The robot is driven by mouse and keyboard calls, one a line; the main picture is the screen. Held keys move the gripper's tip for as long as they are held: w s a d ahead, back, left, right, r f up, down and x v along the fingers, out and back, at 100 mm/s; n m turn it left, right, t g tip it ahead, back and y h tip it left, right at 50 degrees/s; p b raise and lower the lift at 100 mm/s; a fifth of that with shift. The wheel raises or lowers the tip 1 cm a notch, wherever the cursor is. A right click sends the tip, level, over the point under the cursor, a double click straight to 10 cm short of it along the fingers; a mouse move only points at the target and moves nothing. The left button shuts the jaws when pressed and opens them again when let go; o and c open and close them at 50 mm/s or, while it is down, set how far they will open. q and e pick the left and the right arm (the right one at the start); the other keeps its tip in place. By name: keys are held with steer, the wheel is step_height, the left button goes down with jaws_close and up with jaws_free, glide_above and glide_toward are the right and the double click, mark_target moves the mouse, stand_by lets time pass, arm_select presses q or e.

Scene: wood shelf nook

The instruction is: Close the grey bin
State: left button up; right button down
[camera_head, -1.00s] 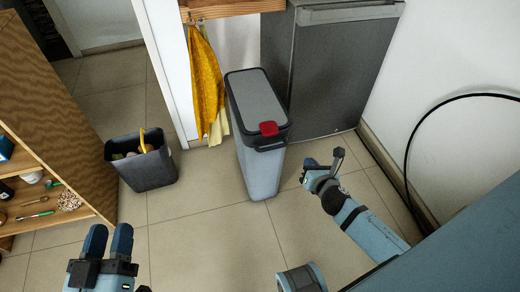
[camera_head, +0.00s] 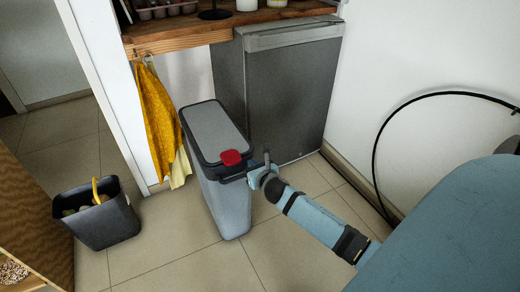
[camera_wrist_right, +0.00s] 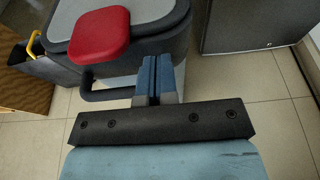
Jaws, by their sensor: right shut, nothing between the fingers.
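The tall grey bin (camera_head: 228,205) stands upright on the floor. Its grey lid (camera_head: 210,130) lies flat on the dark rim. A red latch (camera_head: 231,157) sits at the lid's near end, above a dark handle (camera_head: 236,175); I cannot tell whether it is fastened. My right gripper (camera_head: 263,163) is shut and empty, just right of the latch and handle. In the right wrist view the shut fingers (camera_wrist_right: 158,72) point at the bin's dark rim beside the red latch (camera_wrist_right: 100,35) and the handle (camera_wrist_right: 105,93); contact is unclear. My left gripper is out of view.
A small open dark bin (camera_head: 103,220) with a yellow item stands at the left. A dark grey fridge (camera_head: 285,95) is behind the grey bin, below a wooden shelf (camera_head: 190,33). A yellow cloth (camera_head: 158,122) hangs there. A black cable (camera_head: 376,150) loops by the right wall.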

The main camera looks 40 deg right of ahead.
steer(key=shift+w+d, duration=0.15)
steer(key=shift+w, duration=0.6)
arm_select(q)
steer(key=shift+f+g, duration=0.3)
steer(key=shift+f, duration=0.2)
arm_select(e)
steer(key=shift+w, duration=0.1)
